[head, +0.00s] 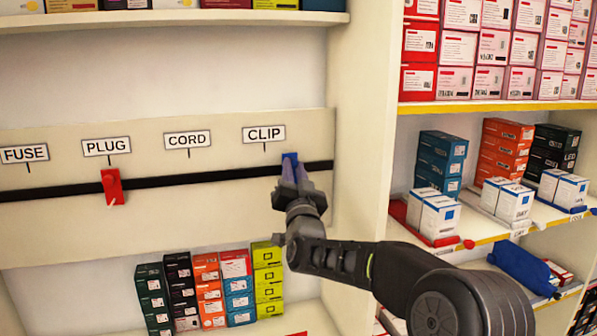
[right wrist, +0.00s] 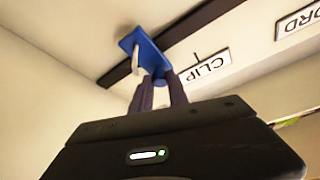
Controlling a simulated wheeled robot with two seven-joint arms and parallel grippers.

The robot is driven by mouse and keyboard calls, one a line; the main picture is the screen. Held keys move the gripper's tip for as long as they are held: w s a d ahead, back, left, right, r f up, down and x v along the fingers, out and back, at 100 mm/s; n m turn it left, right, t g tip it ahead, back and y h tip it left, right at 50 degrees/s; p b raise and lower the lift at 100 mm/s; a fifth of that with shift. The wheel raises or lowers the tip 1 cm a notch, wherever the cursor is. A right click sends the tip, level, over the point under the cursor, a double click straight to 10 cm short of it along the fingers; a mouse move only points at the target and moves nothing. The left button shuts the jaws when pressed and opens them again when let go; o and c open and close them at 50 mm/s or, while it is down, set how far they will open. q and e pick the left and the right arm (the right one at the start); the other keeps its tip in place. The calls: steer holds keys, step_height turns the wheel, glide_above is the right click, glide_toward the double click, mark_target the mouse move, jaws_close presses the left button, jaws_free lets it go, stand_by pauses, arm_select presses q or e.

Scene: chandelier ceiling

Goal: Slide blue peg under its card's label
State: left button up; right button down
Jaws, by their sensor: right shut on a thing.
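The blue peg (head: 290,157) sits on the black rail (head: 225,175), a little right of the tick below the CLIP label (head: 264,134). My right gripper (head: 291,176) is shut on the blue peg from below. In the right wrist view, the blue peg (right wrist: 150,58) with a pale prong is at the fingertips (right wrist: 160,88), which hide part of it. The red peg (head: 111,186) is on the same rail under the PLUG label (head: 106,146). The CORD label (head: 190,140) and FUSE label (head: 25,154) have bare rail below them. My left gripper is not in view.
The rail between the red and blue pegs is clear. A shelf upright (head: 360,120) stands just right of the rail's end. Boxes (head: 210,290) stand on the shelf below, and more stocked shelves (head: 490,105) are at the right.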

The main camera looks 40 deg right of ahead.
steer(key=w+a, duration=0.1)
steer(key=a, duration=0.2)
steer(key=w+a+b, duration=0.1)
steer(key=a, duration=0.2)
steer(key=w+a+b, duration=0.1)
steer(key=a, duration=0.3)
steer(key=shift+w+a+f, duration=0.1)
steer(key=shift+w+f, duration=0.05)
steer(key=shift+w, duration=0.15)
steer(key=w+a, duration=0.1)
steer(key=a, duration=0.3)
steer(key=w+a, duration=0.2)
steer(key=a, duration=0.2)
steer(key=w+a, duration=0.1)
steer(key=a, duration=0.3)
steer(key=shift+w+a, duration=0.15)
steer(key=shift+a, duration=0.1)
steer(key=c, duration=1.3)
jaws_free()
